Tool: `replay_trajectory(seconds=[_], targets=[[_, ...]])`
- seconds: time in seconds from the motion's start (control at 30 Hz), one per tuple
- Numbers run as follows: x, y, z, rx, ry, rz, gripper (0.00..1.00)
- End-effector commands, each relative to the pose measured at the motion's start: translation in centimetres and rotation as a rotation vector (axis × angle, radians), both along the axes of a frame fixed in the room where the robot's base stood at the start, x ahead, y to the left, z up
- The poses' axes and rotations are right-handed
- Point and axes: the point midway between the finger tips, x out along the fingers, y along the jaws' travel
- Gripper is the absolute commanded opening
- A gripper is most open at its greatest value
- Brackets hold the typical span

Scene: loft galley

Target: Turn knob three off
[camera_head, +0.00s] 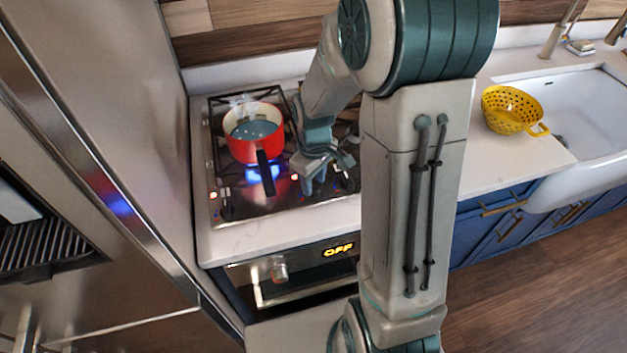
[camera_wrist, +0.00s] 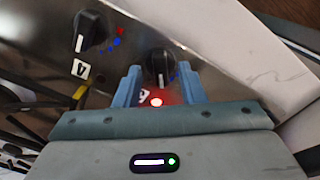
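A dark knob (camera_wrist: 160,62) with a pale pointer line sits between the fingertips of my gripper (camera_wrist: 159,69) in the wrist view. The two blue fingers straddle it, with a small gap seeming to show on each side. Its printed number is partly hidden and hard to read, and a red light glows beside it. Another dark knob (camera_wrist: 90,32), with an upside-down number 4 label, is to its left. In the head view my gripper (camera_head: 313,184) is low over the front of the cooktop (camera_head: 262,202), hiding the knob there.
A red pot (camera_head: 262,145) with bluish contents and steam stands on a burner with a blue flame, its black handle (camera_head: 265,175) pointing toward the front, left of my gripper. A yellow colander (camera_head: 512,108) sits by the white sink (camera_head: 585,125). The oven display (camera_head: 338,249) reads OFF.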

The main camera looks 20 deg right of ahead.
Motion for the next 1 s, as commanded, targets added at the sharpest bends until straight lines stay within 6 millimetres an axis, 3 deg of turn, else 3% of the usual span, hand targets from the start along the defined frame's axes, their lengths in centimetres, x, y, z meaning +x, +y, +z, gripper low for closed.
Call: replay_trajectory(seconds=[0.13, 0.47, 0.6, 1.0], targets=[[-0.06, 0.00, -1.03, 0.000, 0.001, 0.000, 0.36], [-0.02, 0.00, -1.27, 0.001, -0.001, -0.001, 0.36], [-0.01, -0.01, -1.25, 0.001, -0.001, -0.001, 0.00], [-0.02, 0.03, -1.35, 0.000, -0.001, -0.050, 0.00]])
